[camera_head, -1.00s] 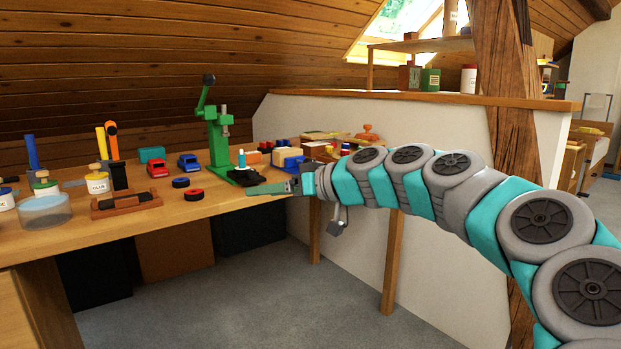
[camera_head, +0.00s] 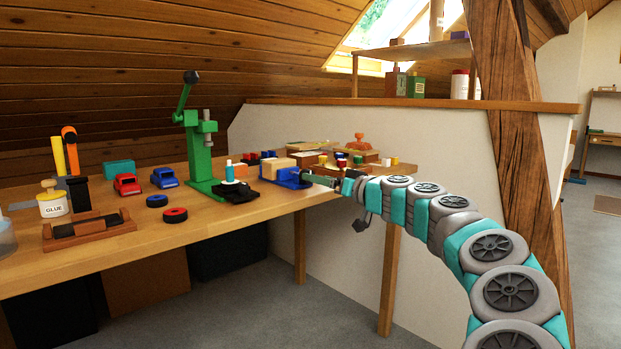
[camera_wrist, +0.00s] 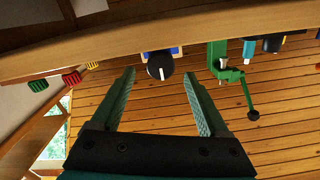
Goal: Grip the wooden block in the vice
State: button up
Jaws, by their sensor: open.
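The blue vice (camera_head: 292,180) stands at the right part of the workbench, near its front edge. A pale wooden block (camera_head: 278,168) sits at its left in the head view; whether the jaws are closed on it I cannot tell. My gripper (camera_head: 322,181) is just right of the vice, at about its height. In the upside-down wrist view my gripper (camera_wrist: 158,78) is open and empty, its fingertips on either side of the vice's dark round handle end (camera_wrist: 160,66). A little blue of the vice (camera_wrist: 175,50) shows behind it. The block is not clearly visible there.
The green drill press (camera_head: 199,150) stands left of the vice. Toy cars, wheels and a glue pot (camera_head: 52,203) are further left. Small coloured pieces and wooden boxes (camera_head: 360,155) lie behind my gripper. A low white wall (camera_head: 440,140) and a timber post (camera_head: 525,140) stand at right.

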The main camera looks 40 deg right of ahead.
aim_at(312, 191)
jog(key=shift+w+a, duration=0.15)
jog(key=shift+w, duration=1.6)
jog(key=shift+c, duration=0.3)
grip_shut()
